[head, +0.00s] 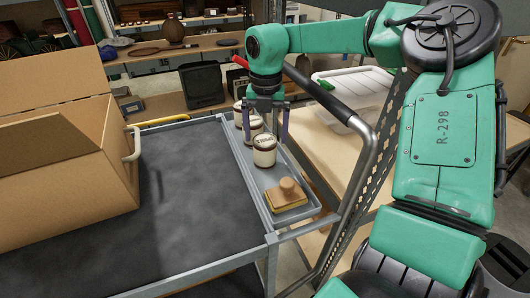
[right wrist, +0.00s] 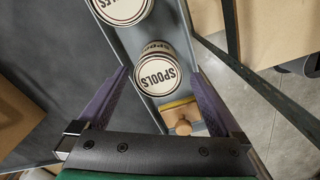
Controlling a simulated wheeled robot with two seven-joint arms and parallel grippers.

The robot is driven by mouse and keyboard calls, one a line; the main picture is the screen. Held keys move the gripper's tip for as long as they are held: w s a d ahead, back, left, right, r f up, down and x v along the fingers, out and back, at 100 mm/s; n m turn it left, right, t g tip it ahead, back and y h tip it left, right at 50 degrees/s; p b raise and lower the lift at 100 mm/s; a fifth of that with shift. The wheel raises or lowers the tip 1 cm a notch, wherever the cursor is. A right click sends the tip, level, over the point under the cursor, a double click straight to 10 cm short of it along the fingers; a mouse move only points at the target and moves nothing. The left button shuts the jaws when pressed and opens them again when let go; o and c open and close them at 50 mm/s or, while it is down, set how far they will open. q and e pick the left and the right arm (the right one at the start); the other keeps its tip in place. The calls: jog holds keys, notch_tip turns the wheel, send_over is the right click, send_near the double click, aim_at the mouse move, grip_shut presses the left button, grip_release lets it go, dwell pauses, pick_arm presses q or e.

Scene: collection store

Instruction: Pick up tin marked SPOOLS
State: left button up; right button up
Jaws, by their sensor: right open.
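The tin marked SPOOLS (right wrist: 155,76) is a white tin with a dark rim, standing upright in the narrow side tray (head: 240,163) of the cart. It shows in the head view as the front tin (head: 264,151). My right gripper (head: 266,140) is open and points down over it, one finger on each side. In the right wrist view the tin lies between the purple fingers (right wrist: 157,74); I cannot tell whether either touches it. My left gripper is not in view.
Similar tins (head: 255,123) stand close behind in the tray; one label (right wrist: 122,8) is partly cut off. A wooden-handled brush (head: 287,197) lies in front. A cardboard box (head: 60,170) covers the cart's left. The dark cart top (head: 185,200) is clear. A black handle rail (head: 320,92) runs at right.

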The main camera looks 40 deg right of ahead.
aim_at(265, 151)
jog(key=f, duration=0.5)
jog(key=shift+s+a+f+p, duration=0.1)
jog(key=shift+a+f+p, duration=0.1)
jog(key=shift+p, duration=0.15)
jog(key=shift+f, duration=0.3)
jog(key=shift+r, duration=0.1)
grip_shut()
